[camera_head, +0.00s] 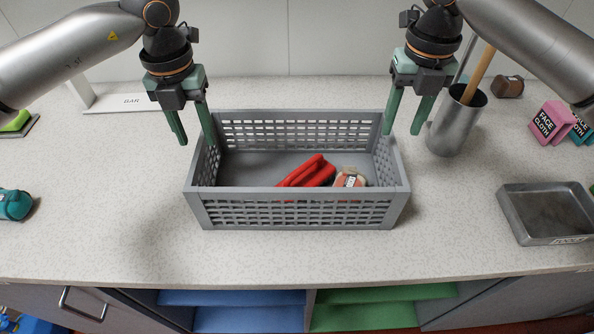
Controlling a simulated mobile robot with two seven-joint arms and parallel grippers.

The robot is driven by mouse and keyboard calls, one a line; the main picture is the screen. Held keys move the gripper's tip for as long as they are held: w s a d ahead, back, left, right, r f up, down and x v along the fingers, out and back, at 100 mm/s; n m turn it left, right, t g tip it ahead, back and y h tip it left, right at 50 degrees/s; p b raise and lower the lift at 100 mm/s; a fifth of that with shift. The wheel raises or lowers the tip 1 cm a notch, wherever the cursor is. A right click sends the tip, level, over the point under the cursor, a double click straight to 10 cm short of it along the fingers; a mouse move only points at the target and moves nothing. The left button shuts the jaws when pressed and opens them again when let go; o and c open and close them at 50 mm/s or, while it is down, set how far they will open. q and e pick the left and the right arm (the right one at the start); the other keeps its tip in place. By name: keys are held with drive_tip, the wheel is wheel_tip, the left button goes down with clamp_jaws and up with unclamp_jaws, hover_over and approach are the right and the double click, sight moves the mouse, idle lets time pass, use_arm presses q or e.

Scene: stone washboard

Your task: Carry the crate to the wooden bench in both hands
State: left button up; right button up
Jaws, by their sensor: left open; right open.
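The grey slatted crate (295,209) stands on the speckled counter in the middle of the head view. Inside it lie a red item (308,172) and a round orange-and-beige item with a label (350,179). My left gripper (196,139) is open above the crate's left end, its fingers on either side of the left wall in the picture. My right gripper (402,131) is open above the right end, one finger near the right wall's inner side and one outside. I cannot tell whether the fingers touch the crate. No wooden bench is recognisable in view.
A metal canister (458,121) holding a wooden handle stands close right of my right gripper. A metal tray (547,212) lies at the right, with face cloth packs (550,122) behind it. A teal item (14,204) lies far left.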

sight(208, 169)
use_arm(q)
wheel_tip(208, 169, down, 11)
drive_tip(key=shift+r, duration=0.2)
use_arm(e)
wheel_tip(208, 169, down, 11)
drive_tip(key=shift+r, duration=0.2)
use_arm(q)
clamp_jaws()
use_arm(e)
clamp_jaws()
use_arm(q)
drive_tip(key=shift+r, duration=0.1)
use_arm(e)
drive_tip(key=shift+r, duration=0.15)
idle(0.4)
